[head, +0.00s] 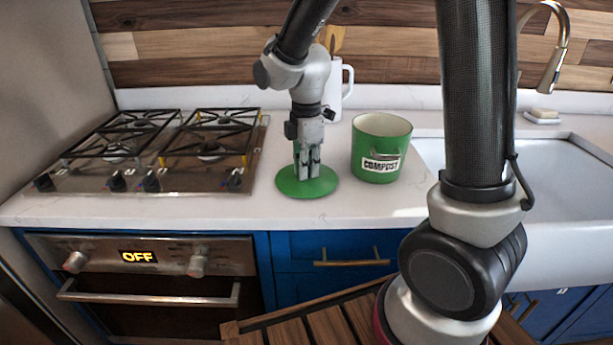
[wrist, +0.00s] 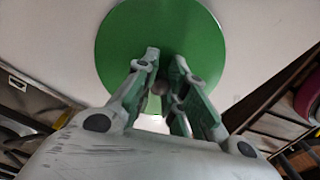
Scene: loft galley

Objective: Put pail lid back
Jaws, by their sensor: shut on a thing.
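The green pail lid (head: 292,184) is a round disc at the front of the white counter, left of the pail. It also shows in the wrist view (wrist: 200,40), below my fingers. My gripper (head: 308,173) points down over the lid and is shut on its small knob (wrist: 155,88), which is mostly hidden between the fingers. I cannot tell whether the lid rests on the counter or is slightly raised. The green compost pail (head: 367,165) stands upright and open-topped on the counter, just right of my gripper, its "COMPOST" label facing forward.
A gas stove (head: 150,150) lies to the left, and a white sink (head: 450,150) to the right. A white pitcher (head: 347,90) with wooden utensils stands behind my gripper. Soap (head: 543,115) sits by the faucet (head: 555,50). Counter is bare between lid and pail.

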